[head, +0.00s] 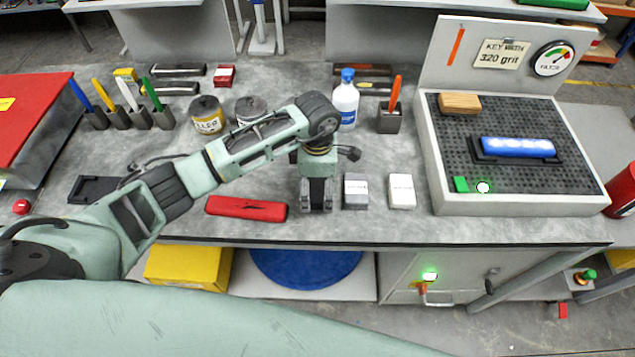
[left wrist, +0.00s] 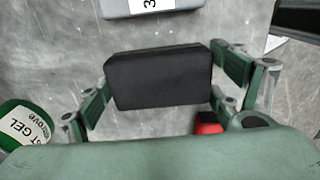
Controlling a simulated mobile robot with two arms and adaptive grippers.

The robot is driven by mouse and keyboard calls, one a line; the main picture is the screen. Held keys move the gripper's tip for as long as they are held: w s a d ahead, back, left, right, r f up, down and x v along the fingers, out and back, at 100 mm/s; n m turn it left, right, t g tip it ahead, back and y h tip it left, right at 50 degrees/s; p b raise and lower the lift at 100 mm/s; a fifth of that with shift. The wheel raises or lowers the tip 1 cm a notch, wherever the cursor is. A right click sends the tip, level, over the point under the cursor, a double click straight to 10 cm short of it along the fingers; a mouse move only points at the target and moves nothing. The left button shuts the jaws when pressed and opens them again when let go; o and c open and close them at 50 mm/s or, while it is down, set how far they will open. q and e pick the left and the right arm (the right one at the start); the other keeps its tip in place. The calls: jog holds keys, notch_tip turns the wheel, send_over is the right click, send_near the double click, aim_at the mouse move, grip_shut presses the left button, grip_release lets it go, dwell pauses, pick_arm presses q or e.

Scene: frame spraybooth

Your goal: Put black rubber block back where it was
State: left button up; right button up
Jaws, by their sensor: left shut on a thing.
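The black rubber block (left wrist: 158,76) is held between the two fingers of my left gripper (left wrist: 165,82) in the left wrist view. Its broad dark face is visible and both fingers press at its ends. In the head view my left gripper (head: 317,203) points down over the front of the grey workbench (head: 400,225), just left of a grey labelled block (head: 355,191). There the fingers largely hide the black block. I cannot tell whether it touches the bench. My right gripper is not in view.
A white labelled block (head: 402,191) lies right of the grey one. A red flat item (head: 247,208) lies left of my gripper. Tins (head: 208,117), a blue-capped bottle (head: 346,100) and pen holders stand behind. The perforated sanding station (head: 525,205) stands at right.

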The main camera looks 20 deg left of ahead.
pick_arm(q)
jog(key=shift+f+b, duration=0.2)
jog(key=shift+b, duration=0.1)
jog(key=o, duration=1)
jog(key=shift+r, duration=0.1)
